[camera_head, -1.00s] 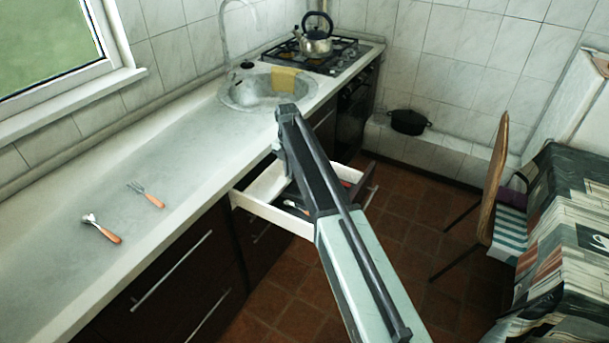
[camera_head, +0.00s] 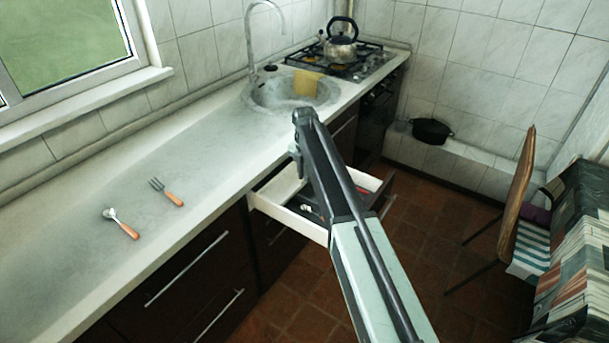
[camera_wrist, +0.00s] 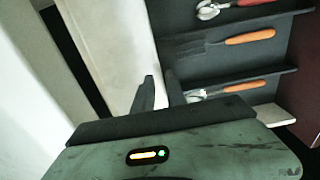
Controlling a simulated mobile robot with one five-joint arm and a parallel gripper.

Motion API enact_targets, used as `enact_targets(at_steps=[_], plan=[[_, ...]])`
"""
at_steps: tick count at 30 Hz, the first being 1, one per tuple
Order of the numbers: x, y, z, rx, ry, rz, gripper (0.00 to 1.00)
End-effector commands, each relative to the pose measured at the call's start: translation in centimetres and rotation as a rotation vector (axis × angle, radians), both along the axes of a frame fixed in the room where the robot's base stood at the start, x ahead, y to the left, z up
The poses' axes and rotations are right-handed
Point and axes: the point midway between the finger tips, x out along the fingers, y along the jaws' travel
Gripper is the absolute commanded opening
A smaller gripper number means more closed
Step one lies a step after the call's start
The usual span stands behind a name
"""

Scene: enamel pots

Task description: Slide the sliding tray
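An open drawer with white walls (camera_head: 288,219) juts from the dark counter front. Inside it is a dark tray (camera_wrist: 190,75) with dividers, which I take as the sliding tray. The wrist view shows a fork (camera_wrist: 249,37) and spoons (camera_wrist: 208,11) with orange or red handles in its compartments. My gripper (camera_wrist: 159,88) points down over the drawer, at the tray's left edge in the wrist view. Its two dark fingers are a little apart, with nothing seen held between them. I cannot tell whether they touch the tray. My arm hides part of the drawer in the head view.
A fork (camera_head: 167,193) and a spoon (camera_head: 121,224) lie on the counter (camera_head: 75,240). A sink (camera_head: 275,98) with a yellow cloth and a stove with a kettle (camera_head: 341,42) lie beyond. A chair (camera_head: 520,195) and covered table (camera_head: 580,250) stand right; floor between is clear.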

Motion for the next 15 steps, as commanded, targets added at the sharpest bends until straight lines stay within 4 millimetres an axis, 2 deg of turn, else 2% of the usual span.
enact_targets(at_steps=[5, 12, 15], plan=[[0.0, 0.0, 2.0, 0.0, 0.0, 0.0, 0.16], [0.0, 0.0, 6.5, 0.0, 0.0, 0.0, 0.16], [0.0, 0.0, 7.7, -0.001, -0.001, 0.0, 0.16]])
